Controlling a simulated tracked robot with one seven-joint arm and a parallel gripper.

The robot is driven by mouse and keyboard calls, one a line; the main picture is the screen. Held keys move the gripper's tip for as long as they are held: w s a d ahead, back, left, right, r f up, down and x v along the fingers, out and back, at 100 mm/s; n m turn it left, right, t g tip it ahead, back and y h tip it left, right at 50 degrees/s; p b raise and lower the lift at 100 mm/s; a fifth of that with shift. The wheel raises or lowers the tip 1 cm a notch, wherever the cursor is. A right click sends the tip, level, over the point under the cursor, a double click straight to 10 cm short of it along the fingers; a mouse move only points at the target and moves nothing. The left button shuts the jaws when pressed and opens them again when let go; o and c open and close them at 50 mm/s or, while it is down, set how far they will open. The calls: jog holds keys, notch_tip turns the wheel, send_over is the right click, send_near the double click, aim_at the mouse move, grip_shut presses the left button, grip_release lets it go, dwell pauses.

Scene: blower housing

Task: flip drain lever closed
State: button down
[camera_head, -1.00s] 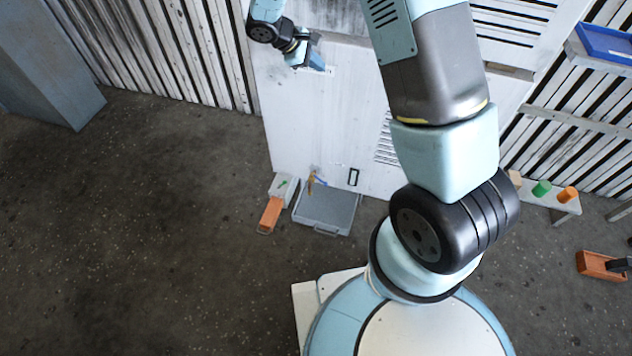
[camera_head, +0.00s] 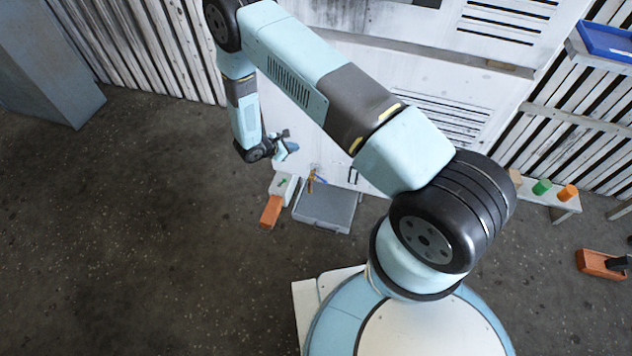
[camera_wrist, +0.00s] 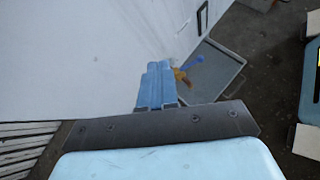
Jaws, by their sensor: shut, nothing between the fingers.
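The drain lever (camera_head: 321,179) is a small blue handle on an orange-brown valve (camera_head: 311,183), low on the white housing panel (camera_head: 325,145). In the wrist view the blue lever (camera_wrist: 193,62) and the brass-coloured valve (camera_wrist: 181,76) show just beyond my fingertips, to their right. My gripper (camera_head: 291,150) is above and left of the valve, apart from it. In the wrist view its blue fingers (camera_wrist: 158,70) are together and empty. The lever is small, so its exact angle is hard to read.
A grey tray (camera_head: 327,212) lies on the floor under the valve. A dark bracket handle (camera_head: 353,175) is on the panel to the right. A bench with coloured cylinders (camera_head: 542,187) stands right. Floor at left is clear.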

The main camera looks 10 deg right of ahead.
jog(key=s+f+n+t+y, duration=0.15)
jog(key=s+f, duration=0.25)
jog(key=f, duration=0.5)
jog(key=s+f+n+h, duration=0.1)
jog(key=s+f+n, duration=0.25)
jog(key=f, duration=0.45)
jog(key=x, duration=1.3)
jog(key=shift+d+r+m, duration=0.15)
jog(key=shift+r+m, duration=0.15)
jog(key=shift+r, duration=0.05)
jog(key=shift+w+y, duration=0.15)
jog(key=shift+y, duration=0.1)
